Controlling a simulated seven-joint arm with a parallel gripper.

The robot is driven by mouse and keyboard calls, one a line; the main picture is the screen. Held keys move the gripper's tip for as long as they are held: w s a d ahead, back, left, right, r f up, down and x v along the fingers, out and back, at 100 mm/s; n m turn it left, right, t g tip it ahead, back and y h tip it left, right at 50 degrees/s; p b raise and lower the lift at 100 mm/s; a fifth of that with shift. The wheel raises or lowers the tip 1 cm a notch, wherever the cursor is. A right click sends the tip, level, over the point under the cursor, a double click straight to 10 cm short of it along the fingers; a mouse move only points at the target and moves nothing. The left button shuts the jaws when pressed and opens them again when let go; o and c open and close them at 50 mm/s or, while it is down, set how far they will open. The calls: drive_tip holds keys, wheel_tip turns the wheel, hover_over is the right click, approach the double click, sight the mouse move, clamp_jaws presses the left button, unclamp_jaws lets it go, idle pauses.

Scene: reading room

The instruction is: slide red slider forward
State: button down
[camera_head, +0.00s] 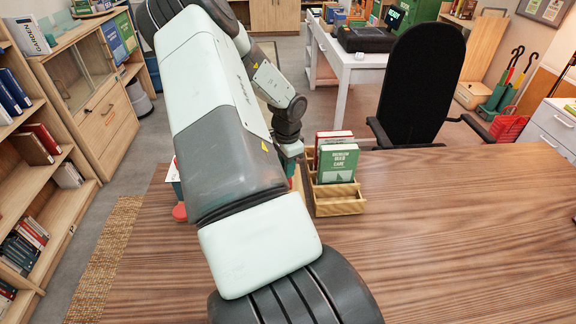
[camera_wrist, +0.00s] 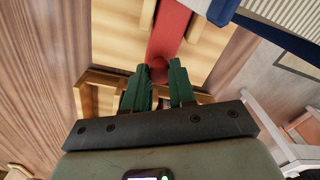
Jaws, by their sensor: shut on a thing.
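The red slider shows in the wrist view as a small round red knob (camera_wrist: 158,70) at the tips of my gripper. A red strip (camera_wrist: 172,28) runs away from it along a pale wooden piece. My gripper (camera_wrist: 158,88) has two dark green fingers, one on each side of the knob, and is shut on it.
A wooden rack (camera_head: 338,203) holding a green book (camera_head: 337,164) and a red book (camera_head: 331,138) stands close to the right of my arm. The wooden table (camera_head: 450,235) is clear further right. A black chair (camera_head: 422,85) stands behind the table. A blue-and-white thing (camera_wrist: 222,10) is near the strip.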

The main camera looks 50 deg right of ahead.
drive_tip(key=shift+w+a, duration=0.85)
drive_tip(key=c, duration=0.9)
unclamp_jaws()
drive_tip(key=shift+d, duration=0.1)
drive_tip(key=r, duration=1.1)
drive_tip(key=shift+s, duration=0.2)
drive_tip(key=shift+f, duration=0.1)
